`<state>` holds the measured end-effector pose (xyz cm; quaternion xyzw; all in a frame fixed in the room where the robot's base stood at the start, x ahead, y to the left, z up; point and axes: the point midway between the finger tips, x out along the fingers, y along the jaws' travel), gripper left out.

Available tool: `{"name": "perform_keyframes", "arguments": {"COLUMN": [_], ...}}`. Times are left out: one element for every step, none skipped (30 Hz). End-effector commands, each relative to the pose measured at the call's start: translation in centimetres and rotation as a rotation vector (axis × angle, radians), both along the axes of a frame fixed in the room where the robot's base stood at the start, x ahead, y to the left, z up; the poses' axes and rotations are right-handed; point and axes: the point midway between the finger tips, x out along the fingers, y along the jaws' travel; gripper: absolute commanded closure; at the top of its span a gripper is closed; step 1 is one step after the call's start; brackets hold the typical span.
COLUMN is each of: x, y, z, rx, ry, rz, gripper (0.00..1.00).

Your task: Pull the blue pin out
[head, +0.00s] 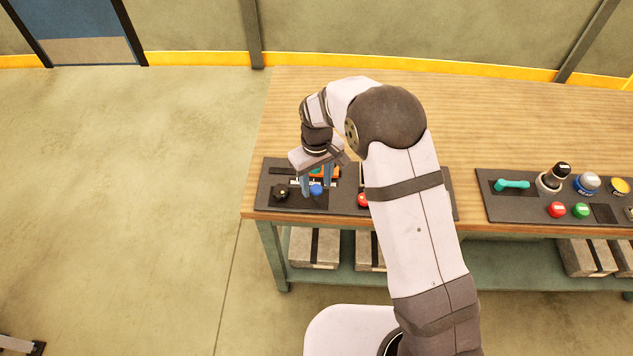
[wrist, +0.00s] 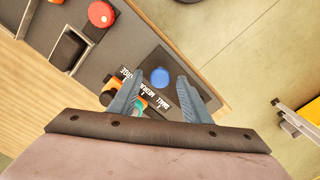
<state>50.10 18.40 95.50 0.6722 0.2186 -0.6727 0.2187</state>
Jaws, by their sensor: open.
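The blue pin (head: 316,190) shows as a small round blue head on the dark panel (head: 350,205) at the left end of the bench. In the wrist view its round blue top (wrist: 160,77) lies between the two fingers, toward their tips. My gripper (head: 317,188) points down over the panel, and its fingers stand apart on either side of the pin. In the wrist view my gripper (wrist: 158,85) is open and nothing is gripped. Whether a finger touches the pin cannot be told. The pin's lower part is hidden.
A black knob (head: 282,192) is left of the pin. A red button (head: 363,200) is to its right, partly behind my arm. An orange part (wrist: 133,90) and printed labels lie by the fingers. A second panel (head: 520,214) with several controls is farther right.

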Motion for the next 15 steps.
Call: {"name": "perform_keyframes", "arguments": {"x": [0.1, 0.1, 0.1, 0.1, 0.1, 0.1, 0.1, 0.1, 0.1, 0.1, 0.1, 0.1, 0.1, 0.1, 0.1], "y": [0.0, 0.0, 0.0, 0.0, 0.0, 0.0, 0.0, 0.1, 0.1, 0.1, 0.0, 0.0, 0.0, 0.0, 0.0], "z": [0.3, 0.5, 0.8, 1.2, 1.5, 2.0, 2.5, 2.9, 3.5, 3.9, 4.3, 4.8, 5.2, 5.5, 6.0], "rx": [0.0, 0.001, 0.002, 0.002, 0.002, 0.003, 0.003, 0.002, 0.002, 0.002, 0.003, 0.002, 0.002, 0.002, 0.003], "ry": [-0.002, -0.003, -0.004, -0.005, -0.005, -0.005, -0.005, -0.007, -0.007, -0.007, -0.005, -0.007, -0.005, -0.005, -0.005], "rz": [0.0, 0.0, 0.0, 0.0, 0.0, 0.0, 0.0, 0.0, 0.0, 0.0, 0.0, 0.0, 0.0, 0.0, 0.0], "gripper": [0.56, 0.56, 0.56, 0.56, 0.56, 0.56, 0.56, 0.56, 0.56, 0.56, 0.56, 0.56, 0.56, 0.56, 0.56]}}
